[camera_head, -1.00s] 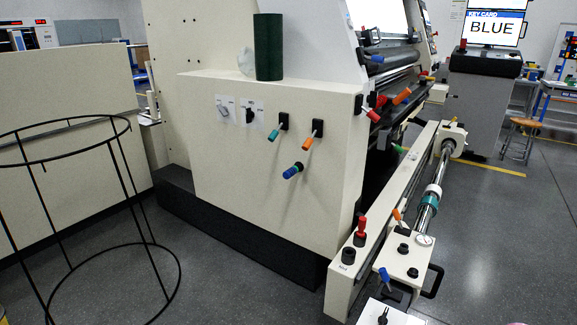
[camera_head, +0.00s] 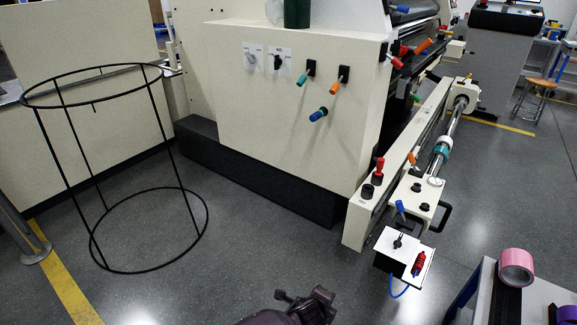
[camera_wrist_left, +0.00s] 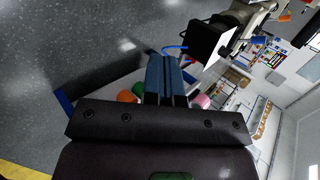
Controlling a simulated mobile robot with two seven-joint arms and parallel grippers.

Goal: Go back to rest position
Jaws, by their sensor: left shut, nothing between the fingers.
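My left gripper (camera_wrist_left: 166,76) shows in the left wrist view with its two blue fingers together and nothing between them. It is held up in the air, apart from the things beyond it. In the head view a dark part of my left arm (camera_head: 308,306) shows at the bottom edge, over the grey floor. My right gripper is in neither view.
A black wire ring stand (camera_head: 150,270) stands at left. A cream machine (camera_head: 250,110) with levers fills the middle. A white control box (camera_head: 402,246) with a blue cable juts forward. At lower right, pink tape (camera_head: 516,267) lies on a table (camera_head: 535,300). Grey floor is open between.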

